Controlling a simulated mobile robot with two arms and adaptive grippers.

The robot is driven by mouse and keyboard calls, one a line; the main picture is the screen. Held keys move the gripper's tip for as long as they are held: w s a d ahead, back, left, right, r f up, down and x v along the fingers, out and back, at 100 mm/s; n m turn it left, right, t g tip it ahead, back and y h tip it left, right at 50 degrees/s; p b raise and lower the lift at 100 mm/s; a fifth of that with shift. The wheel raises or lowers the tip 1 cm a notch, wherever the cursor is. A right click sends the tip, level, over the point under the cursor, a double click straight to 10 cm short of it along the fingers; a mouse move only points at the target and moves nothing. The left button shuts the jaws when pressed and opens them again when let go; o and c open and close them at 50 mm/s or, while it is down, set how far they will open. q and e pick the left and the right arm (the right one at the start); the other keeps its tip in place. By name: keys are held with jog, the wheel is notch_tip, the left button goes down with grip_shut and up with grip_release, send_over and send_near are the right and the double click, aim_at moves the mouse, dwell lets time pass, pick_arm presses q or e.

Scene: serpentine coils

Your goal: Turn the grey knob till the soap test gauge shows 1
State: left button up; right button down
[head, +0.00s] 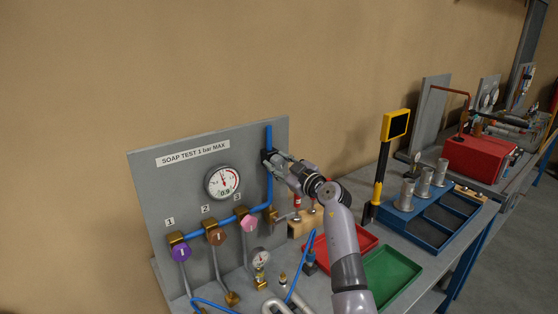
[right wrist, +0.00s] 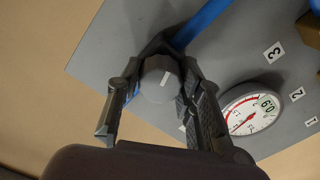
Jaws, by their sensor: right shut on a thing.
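The soap test gauge (head: 222,182) is a white dial on the grey panel under the label "SOAP TEST 1 bar MAX". Its display reads 0.9, and it also shows turned over in the right wrist view (right wrist: 250,112). The grey knob (right wrist: 158,80), with a white mark on its face, sits at the blue pipe in the right wrist view. My right gripper (head: 271,157) is shut on this knob, with its black fingers on either side. The gripper mostly hides the knob in the head view. My left gripper is not in view.
Purple (head: 181,253), brown (head: 217,237) and pink (head: 249,224) knobs numbered 1, 2 and 3 are lower on the panel (head: 158,192). A red tray (head: 366,240), a green tray (head: 391,277) and a blue rack (head: 449,221) stand right of the panel.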

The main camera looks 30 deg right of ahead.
jog(key=shift+r+p, duration=0.1)
jog(key=shift+p, duration=0.45)
jog(key=shift+m+p, duration=0.5)
jog(key=shift+p, duration=0.3)
jog(key=shift+m, duration=1.1)
jog(key=shift+m, duration=0.3)
jog(key=c, duration=1)
grip_release()
jog(key=shift+c, duration=0.2)
